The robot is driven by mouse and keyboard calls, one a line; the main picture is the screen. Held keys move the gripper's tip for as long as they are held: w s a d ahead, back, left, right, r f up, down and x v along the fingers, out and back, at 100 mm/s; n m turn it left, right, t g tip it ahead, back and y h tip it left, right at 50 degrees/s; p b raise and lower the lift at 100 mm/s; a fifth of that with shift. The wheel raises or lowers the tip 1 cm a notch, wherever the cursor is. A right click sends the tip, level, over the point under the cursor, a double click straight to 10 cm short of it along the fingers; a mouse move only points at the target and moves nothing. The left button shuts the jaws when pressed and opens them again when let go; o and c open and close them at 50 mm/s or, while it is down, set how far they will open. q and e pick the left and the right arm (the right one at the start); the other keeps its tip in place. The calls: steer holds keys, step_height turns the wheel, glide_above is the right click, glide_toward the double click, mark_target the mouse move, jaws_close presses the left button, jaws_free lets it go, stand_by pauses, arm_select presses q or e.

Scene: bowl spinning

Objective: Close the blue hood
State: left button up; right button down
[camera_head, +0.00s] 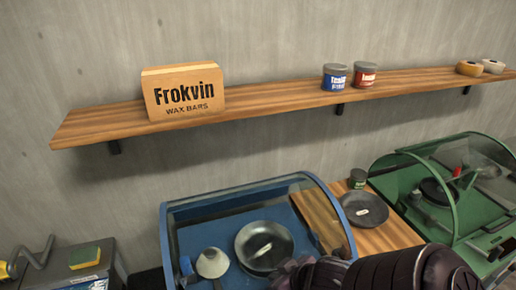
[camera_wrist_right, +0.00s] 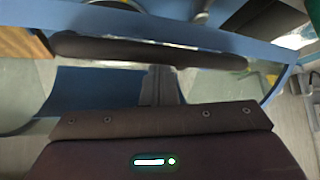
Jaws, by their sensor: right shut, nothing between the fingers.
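The blue hood (camera_head: 335,205) is a clear curved cover with a blue rim, on a blue machine at the bottom middle of the head view. A dark round bowl (camera_head: 264,245) shows through it. The hood's front edge is cut off or hidden by my right arm, so I cannot tell how far it is closed. My right gripper (camera_head: 296,272) is at the machine's front right, partly out of frame. In the right wrist view its fingers (camera_wrist_right: 160,85) are shut and empty, close to a dark bar (camera_wrist_right: 150,50) along a blue edge. Contact is unclear. My left gripper is not in view.
A wooden board (camera_head: 391,233) with a dark plate (camera_head: 363,209) and small tin (camera_head: 357,178) lies right of the hood. A green hooded machine (camera_head: 450,205) stands farther right. A wall shelf (camera_head: 270,97) runs above.

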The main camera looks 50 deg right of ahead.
steer(key=s+f, duration=0.1)
steer(key=s+a+f+b, duration=0.1)
steer(key=f+b, duration=0.1)
steer(key=shift+s+a+f, duration=0.2)
steer(key=shift+s+f, duration=0.15)
steer(key=shift+s, duration=0.05)
steer(key=shift+w+r, duration=0.1)
steer(key=shift+r, duration=0.1)
stand_by(0.6)
